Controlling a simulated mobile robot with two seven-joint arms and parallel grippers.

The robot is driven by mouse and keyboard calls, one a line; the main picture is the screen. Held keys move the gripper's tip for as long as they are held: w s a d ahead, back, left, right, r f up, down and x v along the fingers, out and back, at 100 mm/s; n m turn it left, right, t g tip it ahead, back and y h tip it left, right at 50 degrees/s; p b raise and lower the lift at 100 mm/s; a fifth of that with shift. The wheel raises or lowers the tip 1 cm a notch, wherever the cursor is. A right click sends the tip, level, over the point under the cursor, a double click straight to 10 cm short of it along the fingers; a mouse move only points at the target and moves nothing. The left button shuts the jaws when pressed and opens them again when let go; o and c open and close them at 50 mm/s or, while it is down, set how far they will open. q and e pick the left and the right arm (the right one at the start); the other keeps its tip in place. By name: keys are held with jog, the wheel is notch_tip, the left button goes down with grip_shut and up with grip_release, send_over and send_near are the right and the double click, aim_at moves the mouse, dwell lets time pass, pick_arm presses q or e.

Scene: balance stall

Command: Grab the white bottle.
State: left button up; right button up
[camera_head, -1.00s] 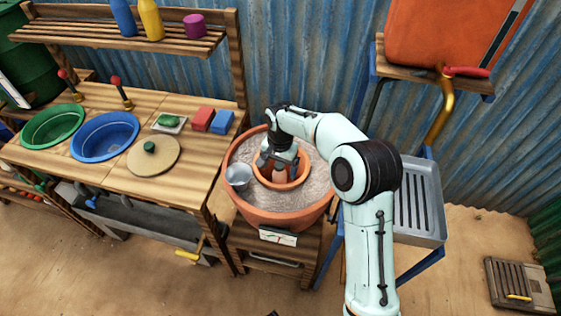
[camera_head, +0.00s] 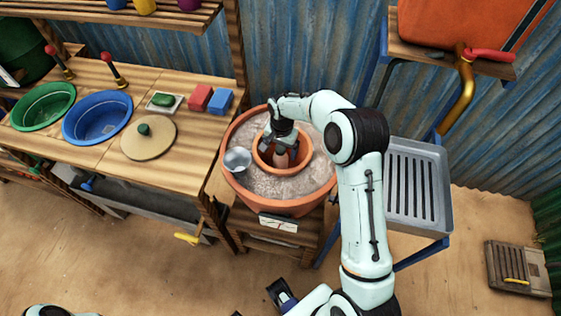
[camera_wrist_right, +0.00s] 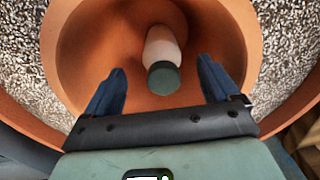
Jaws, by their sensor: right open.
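The white bottle (camera_wrist_right: 162,52) with a dark green cap (camera_wrist_right: 164,78) is inside the small terracotta pot (camera_wrist_right: 75,60) in the right wrist view. Its cap end faces the camera. My right gripper (camera_wrist_right: 162,92) is open, with its two dark blue fingers on either side of the cap's line and a gap to each. I cannot tell whether the fingers reach bottle depth. In the head view my right gripper (camera_head: 279,146) points down into the small pot (camera_head: 301,165), and a pale bit of the bottle (camera_head: 282,160) shows beside it.
The small pot sits in a larger gravel-filled terracotta pot (camera_head: 235,184). A metal cup (camera_head: 237,160) stands on the gravel at left. A wooden bench with green (camera_head: 42,106) and blue (camera_head: 97,118) basins is left; a metal tray (camera_head: 418,187) is right.

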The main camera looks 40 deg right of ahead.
aim_at(281, 160)
jog(key=f, duration=0.5)
jog(key=shift+w+d+f, duration=0.1)
jog(key=shift+w+d, duration=0.15)
jog(key=shift+w, duration=0.05)
jog(key=c, duration=1.4)
jog(key=shift+r, duration=0.2)
